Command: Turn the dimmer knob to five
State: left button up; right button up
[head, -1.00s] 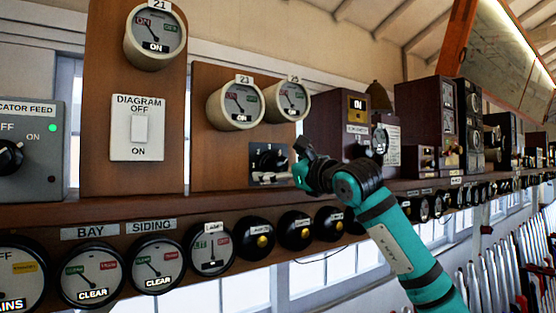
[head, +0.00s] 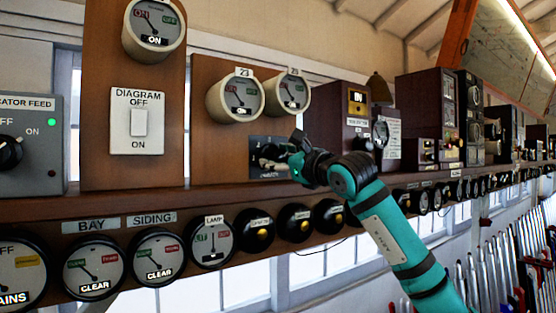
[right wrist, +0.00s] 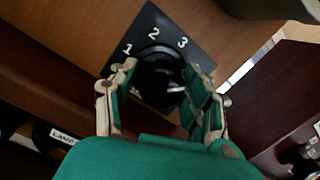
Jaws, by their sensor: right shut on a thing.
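The dimmer knob (right wrist: 158,78) is round and black, on a dark square plate (right wrist: 152,18) with white numbers. In the right wrist view 1, 2 and 3 show along the plate's upper part; the rest of the scale is hidden by my fingers. A white line on the knob points to the right, toward the right-hand finger. My right gripper (right wrist: 161,92) has one finger on each side of the knob and is shut on it. In the head view the right gripper (head: 290,162) covers the right part of the plate (head: 262,146). My left gripper is not in view.
The plate sits low on a brown wooden board (head: 203,80) below two round gauges. A dark wooden box (head: 326,112) stands close to the right of the gripper. A shelf (head: 120,208) with several dials and black knobs beneath it runs below.

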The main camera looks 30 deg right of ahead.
jog(key=shift+r, duration=0.1)
jog(key=c, duration=0.4)
jog(key=shift+f+m+b, duration=0.2)
jog(key=shift+m+b, duration=0.6)
jog(key=shift+b, duration=0.05)
jog(key=shift+r+m+h+b, duration=0.1)
jog(key=shift+m+h+b, duration=0.4)
jog(key=shift+m, duration=0.7)
jog(key=shift+r+m, duration=0.15)
jog(key=shift+m, duration=0.15)
